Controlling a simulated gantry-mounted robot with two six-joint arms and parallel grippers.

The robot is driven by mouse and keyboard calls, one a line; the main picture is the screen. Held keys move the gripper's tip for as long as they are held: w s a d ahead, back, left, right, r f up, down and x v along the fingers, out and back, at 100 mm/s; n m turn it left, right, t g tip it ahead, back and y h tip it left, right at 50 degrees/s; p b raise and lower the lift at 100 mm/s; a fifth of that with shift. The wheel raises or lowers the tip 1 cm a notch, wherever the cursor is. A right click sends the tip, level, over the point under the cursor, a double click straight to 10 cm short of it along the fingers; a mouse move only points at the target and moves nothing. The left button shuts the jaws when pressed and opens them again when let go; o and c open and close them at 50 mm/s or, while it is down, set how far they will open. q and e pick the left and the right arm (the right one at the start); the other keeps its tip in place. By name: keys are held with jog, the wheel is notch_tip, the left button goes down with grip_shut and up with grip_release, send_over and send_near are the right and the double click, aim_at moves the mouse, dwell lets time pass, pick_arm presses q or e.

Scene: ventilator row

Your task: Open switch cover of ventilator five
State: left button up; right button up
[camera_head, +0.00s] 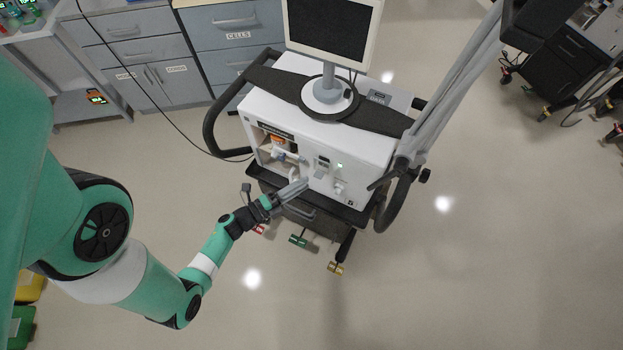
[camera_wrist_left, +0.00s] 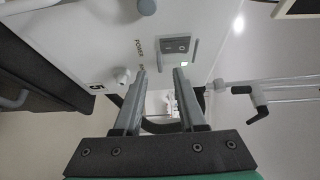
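The ventilator (camera_head: 365,150) is a white box with a monitor on top, on a dark wheeled cart. Its front carries a small grey switch fitting (camera_head: 322,162). In the left wrist view this fitting (camera_wrist_left: 176,45) is a grey plate with a dark switch part, near a POWER label and a green light. I cannot tell its cover apart from the plate. A "5" mark (camera_wrist_left: 97,86) shows on the same front. My left gripper (camera_head: 303,185) is just in front of and below the fitting. Its fingers (camera_wrist_left: 160,78) are apart with nothing between them. My right gripper is not in view.
A white knob (camera_wrist_left: 122,75) sticks out of the front beside my left finger. A black cart handle (camera_head: 392,200) and a jointed pole (camera_head: 450,85) stand at the right. Drawer cabinets (camera_head: 145,55) are behind.

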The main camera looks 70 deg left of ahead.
aim_at(322, 168)
pick_arm(q)
jog(key=x, duration=0.4)
jog(key=shift+c, duration=0.2)
grip_shut()
